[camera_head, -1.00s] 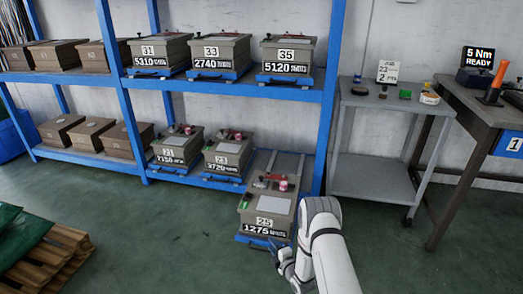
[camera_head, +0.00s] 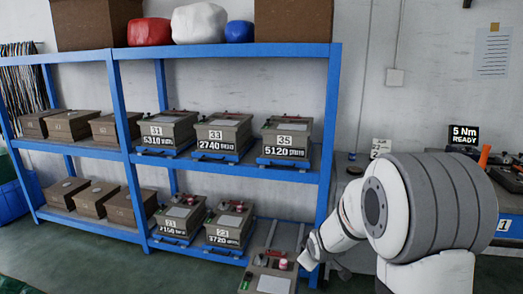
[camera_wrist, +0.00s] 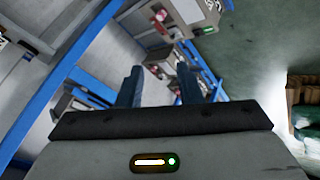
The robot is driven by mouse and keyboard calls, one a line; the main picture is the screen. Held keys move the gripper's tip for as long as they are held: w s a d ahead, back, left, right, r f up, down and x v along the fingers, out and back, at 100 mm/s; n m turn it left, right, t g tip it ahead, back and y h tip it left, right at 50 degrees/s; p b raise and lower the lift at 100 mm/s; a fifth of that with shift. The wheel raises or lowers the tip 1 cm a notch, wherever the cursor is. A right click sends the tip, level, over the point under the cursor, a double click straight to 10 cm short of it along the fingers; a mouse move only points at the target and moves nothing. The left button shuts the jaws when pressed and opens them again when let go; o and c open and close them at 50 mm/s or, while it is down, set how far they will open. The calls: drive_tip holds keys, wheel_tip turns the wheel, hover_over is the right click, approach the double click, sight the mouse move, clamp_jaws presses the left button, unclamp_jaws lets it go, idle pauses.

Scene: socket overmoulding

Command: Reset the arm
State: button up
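My gripper (camera_wrist: 158,70) shows in the wrist view with its two dark fingers apart and nothing held between them. In the head view my white arm is bent up at the right, in front of the grey cart. Its far end hangs beside the pulled-out box 25 (camera_head: 272,282), and the fingers cannot be made out there. Box 25 sits low at the bottom edge, partly cut off by the picture. The wrist view is tilted and shows boxes and blue rack posts beyond the fingers.
A blue rack (camera_head: 225,160) with numbered boxes such as box 35 (camera_head: 286,140) stands close left of my arm. A grey cart (camera_head: 352,180) and a torque display (camera_head: 464,135) are at the right, partly hidden by my arm. Green floor shows at lower left.

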drive_tip(key=s+r+m+g+p, duration=0.1)
drive_tip(key=s+r+m+p, duration=0.2)
drive_tip(key=s+r, duration=0.3)
drive_tip(key=s+r+m+g+p, duration=0.2)
drive_tip(key=s+r, duration=0.5)
drive_tip(key=s, duration=0.7)
drive_tip(key=s+r+m+g+p, duration=0.2)
drive_tip(key=s+r+m+p, duration=0.2)
drive_tip(key=s+r, duration=0.3)
drive_tip(key=s, duration=0.3)
drive_tip(key=shift+s+d+r+p, duration=0.15)
drive_tip(key=shift+d+r+p, duration=0.05)
drive_tip(key=shift+p, duration=0.1)
